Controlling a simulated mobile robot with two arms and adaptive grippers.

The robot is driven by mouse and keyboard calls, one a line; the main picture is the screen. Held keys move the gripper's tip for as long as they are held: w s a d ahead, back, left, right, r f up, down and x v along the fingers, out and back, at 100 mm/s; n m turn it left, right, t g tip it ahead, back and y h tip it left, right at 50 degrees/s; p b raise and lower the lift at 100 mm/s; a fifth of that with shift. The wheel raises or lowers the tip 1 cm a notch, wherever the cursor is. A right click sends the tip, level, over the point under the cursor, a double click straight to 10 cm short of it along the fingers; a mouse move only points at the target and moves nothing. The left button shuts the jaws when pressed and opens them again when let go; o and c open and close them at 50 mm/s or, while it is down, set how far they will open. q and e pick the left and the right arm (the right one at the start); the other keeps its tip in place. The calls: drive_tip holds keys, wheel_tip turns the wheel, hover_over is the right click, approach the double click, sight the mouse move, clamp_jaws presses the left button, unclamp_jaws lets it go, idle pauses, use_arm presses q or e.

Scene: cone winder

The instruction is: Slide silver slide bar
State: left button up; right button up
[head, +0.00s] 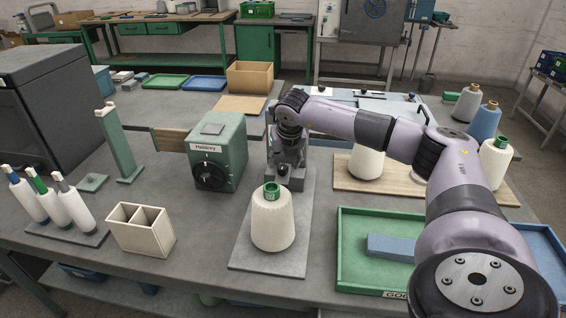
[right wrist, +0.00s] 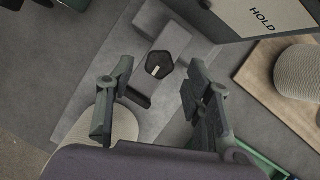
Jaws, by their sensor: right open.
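My right gripper (head: 288,172) is low over the far end of a grey base plate (head: 260,258), behind a white yarn cone (head: 272,222) with a green top. In the right wrist view my right gripper (right wrist: 150,92) has its two fingers wide apart with nothing between them. Beyond the fingertips is a dark hexagonal knob (right wrist: 160,65) beside grey bar-like pieces (right wrist: 163,33) on the plate. I cannot tell for certain which of these is the silver slide bar. In the head view my gripper and arm cover much of this area. My left gripper is not in view.
A green motor box (head: 219,152) stands left of the plate. To the right are a green tray (head: 350,283) with a blue block and a wooden board (head: 350,184) with yarn cones. A sign reading HOLD (right wrist: 262,17) shows in the right wrist view.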

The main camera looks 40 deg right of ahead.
sight(282, 176)
drive_tip(key=shift+x, duration=1.35)
drive_tip(key=shift+c, duration=0.2)
clamp_jaws()
